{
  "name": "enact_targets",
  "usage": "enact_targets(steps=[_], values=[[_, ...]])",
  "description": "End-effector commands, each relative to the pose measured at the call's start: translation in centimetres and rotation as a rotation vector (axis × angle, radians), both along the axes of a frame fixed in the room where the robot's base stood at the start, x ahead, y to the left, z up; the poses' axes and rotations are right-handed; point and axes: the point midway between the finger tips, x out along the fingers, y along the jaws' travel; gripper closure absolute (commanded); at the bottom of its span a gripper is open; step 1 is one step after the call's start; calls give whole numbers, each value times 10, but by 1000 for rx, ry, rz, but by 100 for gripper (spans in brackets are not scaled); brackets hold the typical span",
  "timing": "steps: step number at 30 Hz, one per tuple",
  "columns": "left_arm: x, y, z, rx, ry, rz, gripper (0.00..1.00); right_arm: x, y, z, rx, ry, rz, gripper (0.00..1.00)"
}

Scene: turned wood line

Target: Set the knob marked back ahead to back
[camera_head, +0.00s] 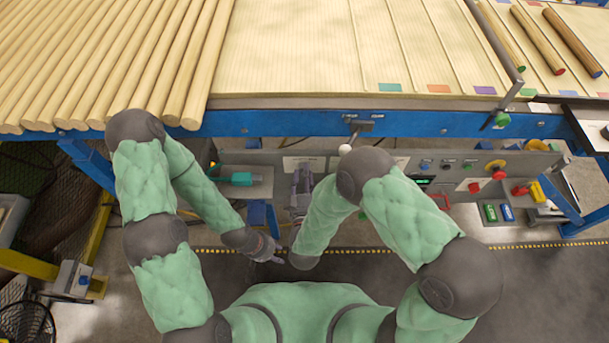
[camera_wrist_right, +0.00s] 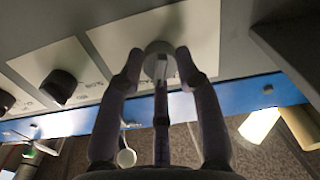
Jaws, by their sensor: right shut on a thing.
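In the right wrist view a pale grey round knob (camera_wrist_right: 158,62) with a raised bar sits on a cream plate (camera_wrist_right: 205,30) on the control panel. My right gripper (camera_wrist_right: 158,68) is shut on this knob, with a finger on each side. The knob's lettering is hidden or unreadable, so I cannot read its setting. In the head view my right gripper (camera_head: 301,190) is at the grey panel (camera_head: 400,163), and the knob is hidden there. My left gripper (camera_head: 268,248) hangs low in front of the panel, away from it; its fingers are too small to judge.
A black knob (camera_wrist_right: 58,86) on its own plate is beside the held knob. Several buttons, a red knob (camera_head: 474,187) and a white-balled lever (camera_head: 345,149) are along the panel. A teal-green object (camera_head: 241,178) lies on a ledge to the left. Wooden rods (camera_head: 150,60) lie above.

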Motion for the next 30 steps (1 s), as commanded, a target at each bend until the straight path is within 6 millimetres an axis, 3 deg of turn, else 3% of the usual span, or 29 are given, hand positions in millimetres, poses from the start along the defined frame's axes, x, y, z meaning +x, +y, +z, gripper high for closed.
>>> enact_targets(steps=[21, 30], values=[[0, 0, 5, 0, 0, 0, 60, 4, 4, 6, -634, -19, 1, 98], [0, 0, 6, 0, 0, 0, 60, 4, 5, 6, -819, -20, 0, 98]])
